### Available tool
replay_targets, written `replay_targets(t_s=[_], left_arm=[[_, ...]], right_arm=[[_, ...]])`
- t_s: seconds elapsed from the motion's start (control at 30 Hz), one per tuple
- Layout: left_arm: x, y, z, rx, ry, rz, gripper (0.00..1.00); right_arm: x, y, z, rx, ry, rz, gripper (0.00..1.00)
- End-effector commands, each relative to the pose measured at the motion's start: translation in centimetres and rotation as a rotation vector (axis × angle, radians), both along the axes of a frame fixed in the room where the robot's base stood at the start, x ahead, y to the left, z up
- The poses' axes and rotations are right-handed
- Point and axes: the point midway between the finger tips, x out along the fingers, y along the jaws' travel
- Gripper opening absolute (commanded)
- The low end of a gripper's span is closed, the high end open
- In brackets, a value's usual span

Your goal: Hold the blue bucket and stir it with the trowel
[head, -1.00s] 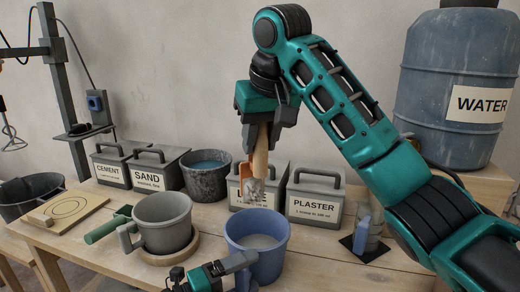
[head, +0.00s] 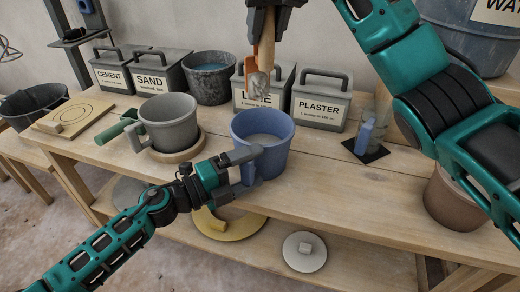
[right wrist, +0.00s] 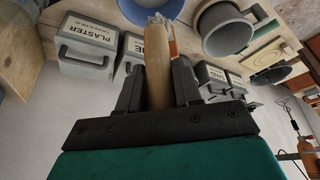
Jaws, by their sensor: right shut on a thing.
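The blue bucket (head: 270,160) stands upright on the wooden table with pale grey contents (head: 263,139). My left gripper (head: 247,171) is at its front left side, its fingers spread apart around the bucket's handle; I see no clear grip. My right gripper (head: 270,8) is shut on a wooden handle (head: 267,45), which I take for the trowel's. Its grey metal end (head: 261,82) points down, above and behind the bucket's rim in the head view, with an orange part beside it. The right wrist view shows the handle (right wrist: 157,80) between the fingers and the bucket's edge (right wrist: 124,18) beyond.
A grey mug-like bucket (head: 170,125) stands on a round board to the left, beside a green-handled tool (head: 112,132). Cement, sand, lime and plaster boxes (head: 320,103) line the back with a dark bucket (head: 210,85).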

Motion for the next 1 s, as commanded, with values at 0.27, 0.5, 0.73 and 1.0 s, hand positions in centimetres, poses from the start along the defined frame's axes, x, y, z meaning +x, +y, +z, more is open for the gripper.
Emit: replay_targets(t_s=[0.27,0.5,0.73,1.0], left_arm=[[0.0,0.0,0.0,0.000,0.000,0.000,1.00],[-0.6,1.2,-0.1,0.001,0.003,0.002,1.00],[-3.1,5.3,-0.2,0.004,0.003,0.002,1.00],[-5.4,9.4,-0.1,0.002,0.003,0.002,1.00]], right_arm=[[0.0,0.0,0.1,0.001,-0.002,0.000,0.00],[0.0,0.0,0.1,0.001,-0.002,0.000,0.00],[0.0,0.0,0.1,0.001,-0.002,0.000,0.00],[0.0,0.0,0.1,0.001,-0.002,0.000,0.00]])
